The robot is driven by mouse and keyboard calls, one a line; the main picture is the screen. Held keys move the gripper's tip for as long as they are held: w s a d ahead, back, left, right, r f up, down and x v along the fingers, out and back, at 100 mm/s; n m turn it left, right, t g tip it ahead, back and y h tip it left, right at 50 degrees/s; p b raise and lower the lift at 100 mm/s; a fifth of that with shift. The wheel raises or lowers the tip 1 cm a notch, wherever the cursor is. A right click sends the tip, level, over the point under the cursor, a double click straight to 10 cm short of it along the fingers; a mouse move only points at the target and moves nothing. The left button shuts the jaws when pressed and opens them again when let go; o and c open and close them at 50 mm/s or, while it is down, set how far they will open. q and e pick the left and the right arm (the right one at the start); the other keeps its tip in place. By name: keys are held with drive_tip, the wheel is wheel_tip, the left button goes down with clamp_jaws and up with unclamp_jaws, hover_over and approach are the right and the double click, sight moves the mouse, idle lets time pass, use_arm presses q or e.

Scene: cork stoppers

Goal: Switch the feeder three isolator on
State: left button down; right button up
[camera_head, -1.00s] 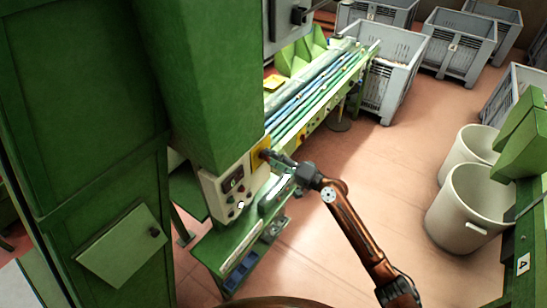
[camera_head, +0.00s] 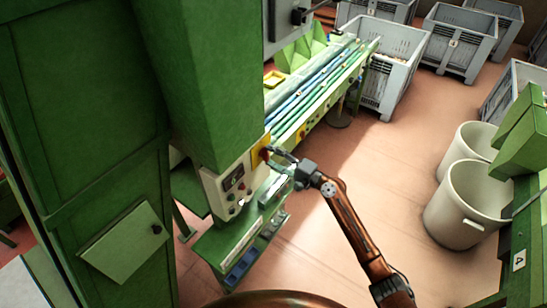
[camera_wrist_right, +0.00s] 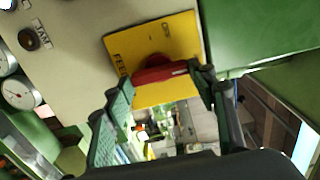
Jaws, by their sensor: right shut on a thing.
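The isolator is a yellow plate (camera_head: 260,157) on the right end of the cream control panel (camera_head: 225,184), with a red handle in its middle. In the right wrist view the plate (camera_wrist_right: 185,37) carries partly hidden black lettering starting "FEE". The red handle (camera_wrist_right: 160,73) lies nearly crosswise in that picture, with one end a little higher. My right gripper (camera_head: 272,154) is at the plate. In the wrist view its two fingers (camera_wrist_right: 163,84) stand at either end of the handle, shut on it. I cannot read the feeder number or switch marks. My left gripper is out of view.
The green machine column (camera_head: 205,80) rises above the panel. A dark knob (camera_wrist_right: 27,39) and round gauges (camera_wrist_right: 18,94) are beside the plate. A green bench (camera_head: 235,250) stands below. Pale bins (camera_head: 460,205) are at the right, with open floor between.

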drive_tip(key=shift+f, duration=0.1)
drive_tip(key=o, duration=1.2)
drive_tip(key=shift+c, duration=0.2)
drive_tip(key=v, duration=1.2)
